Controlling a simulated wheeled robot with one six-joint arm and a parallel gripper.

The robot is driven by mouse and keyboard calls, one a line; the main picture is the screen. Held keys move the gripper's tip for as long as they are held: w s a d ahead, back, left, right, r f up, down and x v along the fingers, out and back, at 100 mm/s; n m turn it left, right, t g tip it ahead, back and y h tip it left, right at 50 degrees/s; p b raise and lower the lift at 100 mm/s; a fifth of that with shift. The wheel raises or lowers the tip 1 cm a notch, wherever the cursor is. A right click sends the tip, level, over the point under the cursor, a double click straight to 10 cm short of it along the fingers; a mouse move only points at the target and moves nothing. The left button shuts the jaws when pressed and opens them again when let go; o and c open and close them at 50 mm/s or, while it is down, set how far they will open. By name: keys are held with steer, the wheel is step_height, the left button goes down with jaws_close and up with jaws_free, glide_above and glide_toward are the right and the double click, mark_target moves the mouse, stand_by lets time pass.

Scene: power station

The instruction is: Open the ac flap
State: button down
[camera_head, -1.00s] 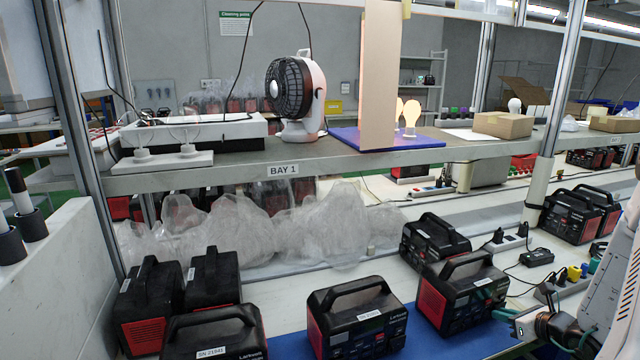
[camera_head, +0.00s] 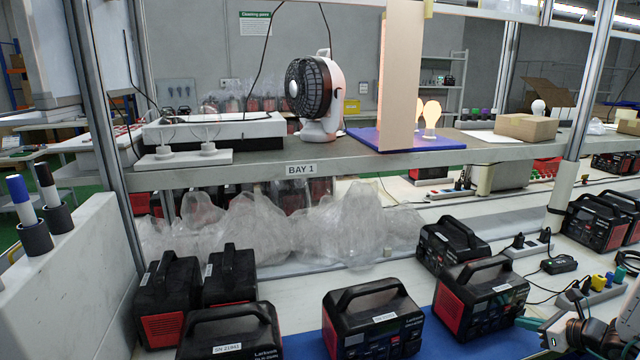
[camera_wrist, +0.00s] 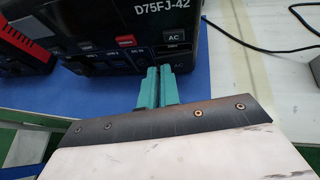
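A black power station with red sides (camera_head: 482,295) stands on the blue mat (camera_head: 440,343) at the right in the head view. In the wrist view its front panel (camera_wrist: 105,30) fills the top, marked D75FJ-42. An AC button (camera_wrist: 173,37) sits on the panel, with a dark area below it where the AC flap (camera_wrist: 180,66) seems to be; its edges are hard to make out. My gripper (camera_wrist: 160,70) has teal fingers side by side, looking shut, with their tips at this area. I cannot tell whether they touch it. The fingers (camera_head: 528,323) are partly visible in the head view.
Another power station (camera_head: 374,318) stands to the left on the mat, and one (camera_head: 452,243) stands behind. A power strip (camera_head: 595,292) with plugs and cables lies to the right. A shelf (camera_head: 330,163) marked BAY 1 runs above crumpled clear plastic bags (camera_head: 290,225).

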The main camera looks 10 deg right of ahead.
steer(key=shift+s+f, duration=0.1)
steer(key=shift+s+d+n+g+y, duration=0.15)
steer(key=shift+d+n+g+y, duration=0.1)
steer(key=shift+n+y, duration=0.4)
steer(key=shift+s+d+n+g+y, duration=0.15)
steer(key=shift+n+g+y, duration=0.1)
steer(key=shift+n+y, duration=0.35)
steer(key=shift+s+d+n+g+y, duration=0.15)
steer(key=shift+d+n+g+y, duration=0.3)
steer(key=shift+n+g+y, duration=0.45)
steer(key=shift+n, duration=0.25)
steer(key=shift+d+n+g+y, duration=0.5)
steer(key=shift+n+g+y, duration=0.2)
steer(key=shift+n+y, duration=0.35)
